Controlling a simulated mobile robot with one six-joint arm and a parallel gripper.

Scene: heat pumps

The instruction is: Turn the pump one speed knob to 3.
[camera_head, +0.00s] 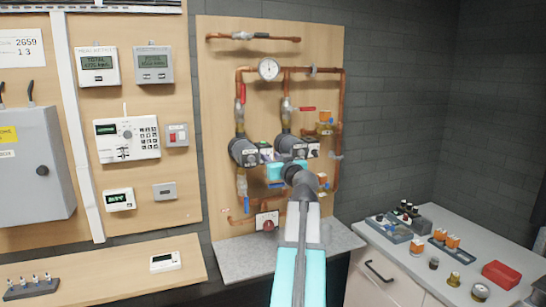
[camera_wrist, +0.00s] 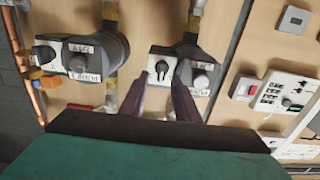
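Two round grey pumps hang side by side on a wooden board: a left pump (camera_head: 243,152) and a right pump (camera_head: 291,146). The wrist view is turned about upside down, so the left pump's control box (camera_wrist: 203,80) is right of the other pump's box (camera_wrist: 80,60). Each box has a dark speed knob; one knob (camera_wrist: 163,68) shows between my fingertips, the other knob (camera_wrist: 43,54) is further left. My gripper (camera_wrist: 162,76) is open, fingers pointing at the board. I cannot tell contact, the knob's setting, or the label reading.
Copper pipes (camera_head: 341,110) and a gauge (camera_head: 268,69) surround the pumps. Wall controllers (camera_head: 127,138) are on the left board. A grey ledge (camera_head: 240,258) lies below, and a counter with loose parts (camera_head: 405,258) stands to the right.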

